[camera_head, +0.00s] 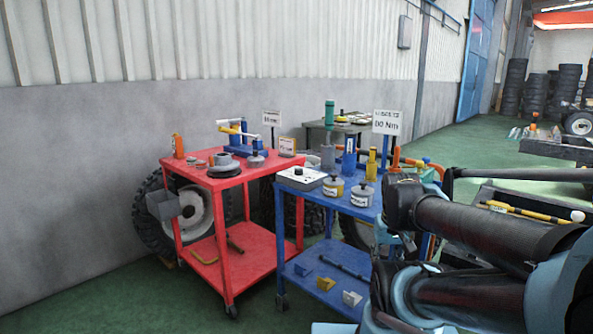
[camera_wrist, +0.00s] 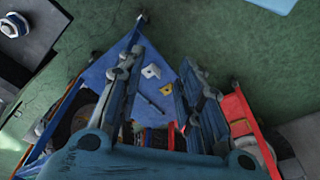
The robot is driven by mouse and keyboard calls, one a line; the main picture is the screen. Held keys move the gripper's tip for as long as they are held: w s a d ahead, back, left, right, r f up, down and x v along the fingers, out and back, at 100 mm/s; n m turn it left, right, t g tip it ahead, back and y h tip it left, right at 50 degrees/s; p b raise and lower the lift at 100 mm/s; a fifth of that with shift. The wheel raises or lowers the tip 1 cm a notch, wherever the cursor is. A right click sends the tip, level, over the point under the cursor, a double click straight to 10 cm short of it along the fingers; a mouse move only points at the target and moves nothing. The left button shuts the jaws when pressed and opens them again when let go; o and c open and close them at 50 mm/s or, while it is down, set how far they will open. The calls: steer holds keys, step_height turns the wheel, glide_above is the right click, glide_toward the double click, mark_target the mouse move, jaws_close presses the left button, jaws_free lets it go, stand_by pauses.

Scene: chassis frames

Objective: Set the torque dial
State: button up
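A white box with a dark round knob (camera_head: 301,177), which looks like the torque dial, sits on the left part of the blue cart's top (camera_head: 285,199). Its scale is too small to read. A white sign (camera_head: 387,122) ending in "00 Nm" or similar stands above the cart. My gripper (camera_wrist: 158,68) shows in the wrist view with its two fingers wide apart and nothing between them. Beyond the fingers lies the blue cart's lower shelf. In the head view my arm covers the cart's right front, and the fingers are not clearly seen. The dial is not clearly seen in the wrist view.
A red cart (camera_head: 256,168) stands left, close to the blue one. Blocks and a rod lie on the lower shelf. Green floor (camera_head: 130,310) is clear in front.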

steer(key=o, duration=0.4)
steer(key=shift+s+r, duration=0.15)
steer(key=shift+o, duration=0.5)
steer(key=w+a+r+n, duration=0.3)
steer(key=w+r+n, duration=0.1)
steer(key=w+r, duration=0.7)
step_height(320, 180, up, 3)
steer(key=shift+f, duration=0.1)
step_height(320, 180, up, 13)
steer(key=n+g, duration=0.2)
steer(key=n, duration=1.3)
glide_above(299, 169)
steer(key=f, duration=1.7)
steer(key=shift+w, duration=0.25)
steer(key=c, duration=1.1)
